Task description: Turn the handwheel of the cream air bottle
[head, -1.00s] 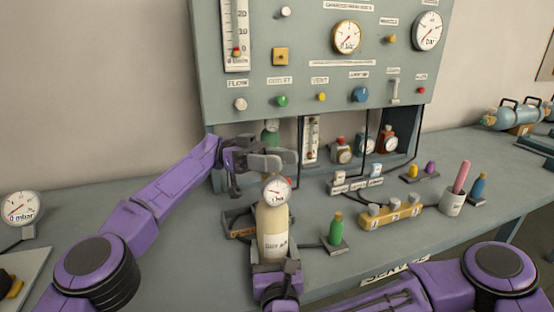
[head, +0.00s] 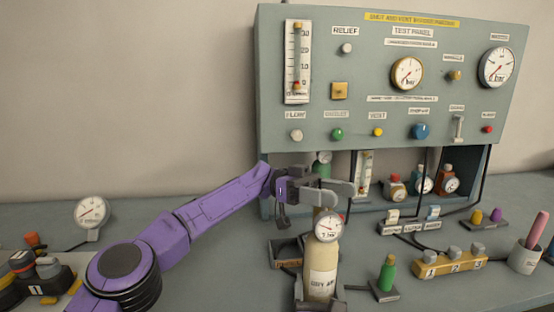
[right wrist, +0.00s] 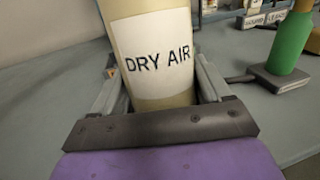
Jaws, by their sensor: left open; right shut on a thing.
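The cream air bottle (head: 322,258) stands upright on the bench, with a white dial gauge (head: 328,226) near its top. Its label reads "DRY AIR" in the right wrist view (right wrist: 158,55). My right gripper (head: 320,301) is shut on the bottle's lower body, one finger on each side; those fingers also show in the right wrist view (right wrist: 160,98). My left gripper (head: 337,190) is open, with its grey fingers just above the bottle's top. The handwheel cannot be made out clearly; the left fingers and the gauge cover that area. Contact there cannot be told.
The test panel (head: 385,85) stands behind, with a green bottle (head: 322,165) under it. A dark tray (head: 284,252) is left of the cream bottle, a small green bottle (head: 387,273) right of it. A yellow numbered block (head: 450,263) lies farther right. A gauge (head: 92,212) stands at left.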

